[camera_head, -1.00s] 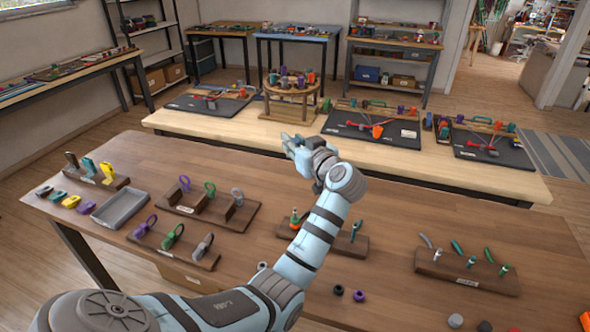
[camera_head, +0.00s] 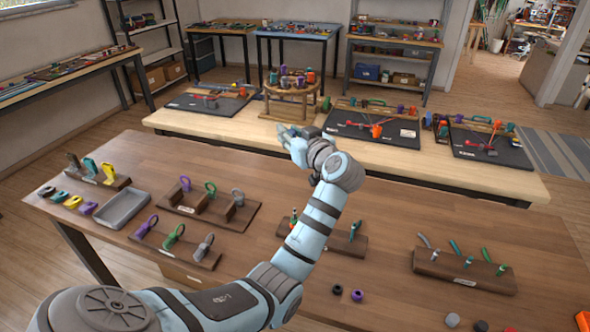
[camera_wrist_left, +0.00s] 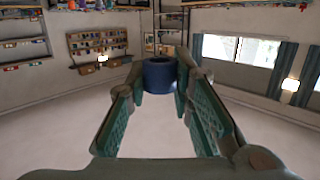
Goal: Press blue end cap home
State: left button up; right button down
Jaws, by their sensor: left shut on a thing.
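My left gripper (camera_head: 284,133) is over the far, light wooden table in the head view, in front of the round braiding stand (camera_head: 292,91). In the left wrist view, the gripper (camera_wrist_left: 160,80) is shut on the blue end cap (camera_wrist_left: 160,76), held between its fingertips. The cap's dark open hollow faces up in that picture. In the head view the cap cannot be made out at the fingertips. I cannot tell from these frames whether the cap touches any cord. My right gripper is not in view.
Dark work mats (camera_head: 374,129) with tools lie along the far table (camera_head: 222,131). The near brown table holds wooden racks (camera_head: 462,270) of tools, a grey tray (camera_head: 122,209) and loose caps (camera_head: 357,295). The middle of the near table is fairly clear.

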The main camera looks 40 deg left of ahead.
pick_arm(q)
jog(key=s+a+f+m+t+h+p, duration=0.1)
jog(key=a+f+m+t+h+p, duration=0.15)
jog(key=f, duration=0.55)
jog(key=s+a+f+m+t+h+p, duration=0.1)
jog(key=s+f+m+t+p, duration=0.15)
jog(key=f, duration=0.55)
jog(key=w+d+m+t+h, duration=0.1)
jog(key=w+d, duration=0.1)
jog(key=w+d+f+t+h, duration=0.1)
jog(key=w+d, duration=0.1)
jog(key=shift+w+f+m+h+b, duration=0.15)
jog(key=shift+w+m+h+b, duration=0.15)
jog(key=shift+m, duration=0.1)
jog(key=shift+f, duration=0.15)
notch_tip(320, 180, down, 4)
jog(key=b, duration=0.6)
jog(key=shift+s+f, duration=0.1)
jog(key=shift+f, duration=0.05)
jog(key=shift+f+b, duration=0.65)
jog(key=shift+f, duration=0.4)
